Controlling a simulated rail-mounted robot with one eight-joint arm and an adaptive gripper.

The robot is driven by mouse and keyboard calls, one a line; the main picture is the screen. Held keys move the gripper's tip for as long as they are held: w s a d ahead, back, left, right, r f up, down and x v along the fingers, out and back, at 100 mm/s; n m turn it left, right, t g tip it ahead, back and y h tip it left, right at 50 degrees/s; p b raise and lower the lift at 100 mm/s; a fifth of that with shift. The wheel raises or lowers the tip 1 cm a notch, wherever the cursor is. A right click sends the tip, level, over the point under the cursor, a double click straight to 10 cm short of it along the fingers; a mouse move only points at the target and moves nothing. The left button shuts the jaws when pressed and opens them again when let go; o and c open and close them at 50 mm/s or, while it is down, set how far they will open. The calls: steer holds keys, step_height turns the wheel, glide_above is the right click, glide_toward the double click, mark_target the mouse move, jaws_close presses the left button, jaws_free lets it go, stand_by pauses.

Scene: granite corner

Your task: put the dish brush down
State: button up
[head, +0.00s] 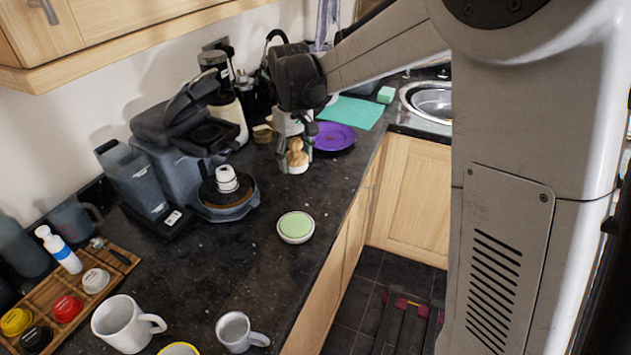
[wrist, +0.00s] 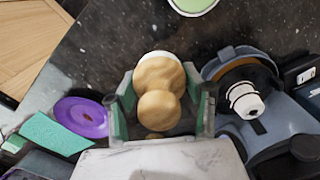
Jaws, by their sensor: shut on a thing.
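The dish brush (head: 297,157) has a round, knobbed wooden handle and a pale bristle end pointing down. My gripper (head: 295,153) points down over the dark counter with its fingers shut on the wooden part. In the wrist view, the brush (wrist: 158,82) sits upright between the two green-padded fingertips of my gripper (wrist: 164,95). The bristle end is at or just above the counter; I cannot tell whether it touches. The lower bristles are partly hidden by the handle in the wrist view.
A purple plate (head: 335,136) and a teal cloth (head: 352,112) lie behind the brush, near the sink (head: 430,102). A coffee machine (head: 180,150) stands to the left. A green-topped round dish (head: 296,227) is in front. Counter between is clear.

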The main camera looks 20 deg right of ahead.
glide_above(317, 174)
step_height(317, 174, down, 7)
steer(key=shift+d+r+p, duration=0.1)
steer(key=shift+p, duration=0.25)
steer(key=shift+s+f, duration=0.1)
steer(key=shift+f, duration=1.9)
steer(key=shift+f, duration=0.2)
steer(key=o, duration=1.1)
steer(key=shift+r, duration=0.15)
